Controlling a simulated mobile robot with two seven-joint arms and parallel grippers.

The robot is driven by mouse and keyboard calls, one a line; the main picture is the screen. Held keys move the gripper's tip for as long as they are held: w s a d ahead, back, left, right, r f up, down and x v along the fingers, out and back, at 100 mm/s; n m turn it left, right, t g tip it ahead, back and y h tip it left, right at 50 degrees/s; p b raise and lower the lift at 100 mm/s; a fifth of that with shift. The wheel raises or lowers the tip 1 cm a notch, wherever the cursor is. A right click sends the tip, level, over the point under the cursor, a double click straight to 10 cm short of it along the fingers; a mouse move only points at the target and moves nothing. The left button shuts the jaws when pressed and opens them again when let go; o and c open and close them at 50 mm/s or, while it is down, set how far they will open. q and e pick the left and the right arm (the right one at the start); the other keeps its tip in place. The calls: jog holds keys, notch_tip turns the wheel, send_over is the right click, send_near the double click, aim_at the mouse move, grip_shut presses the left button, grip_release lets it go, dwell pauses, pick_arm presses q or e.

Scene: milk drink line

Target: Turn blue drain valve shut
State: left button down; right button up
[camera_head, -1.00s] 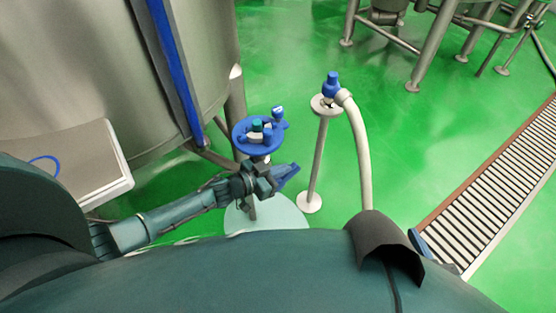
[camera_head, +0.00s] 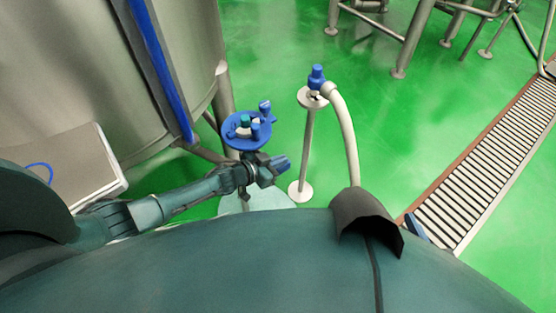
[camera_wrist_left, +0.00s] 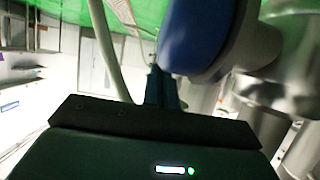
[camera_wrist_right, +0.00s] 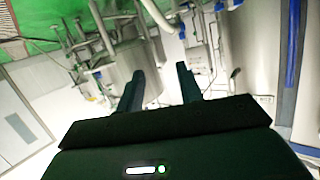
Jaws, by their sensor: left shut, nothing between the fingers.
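A blue valve-like cap (camera_head: 317,77) tops a slim post with a pale hose, right of centre in the head view. A round blue piece (camera_head: 240,131) with knobs on it stands beside the tank; I cannot tell which blue part is the drain valve. My left gripper (camera_head: 281,164) is shut and empty, just in front of and below the round piece. In the left wrist view a large blue rounded part (camera_wrist_left: 200,35) is close to its fingertips; contact is unclear. My right gripper (camera_wrist_right: 160,72) is open and empty in its wrist view.
A large steel tank (camera_head: 160,70) fills the upper left. The pale hose (camera_head: 345,130) curves down right of the post (camera_head: 306,150). A floor grate (camera_head: 490,155) runs along the right. Green floor between the post and grate is clear.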

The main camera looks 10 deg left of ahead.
dwell(0.5)
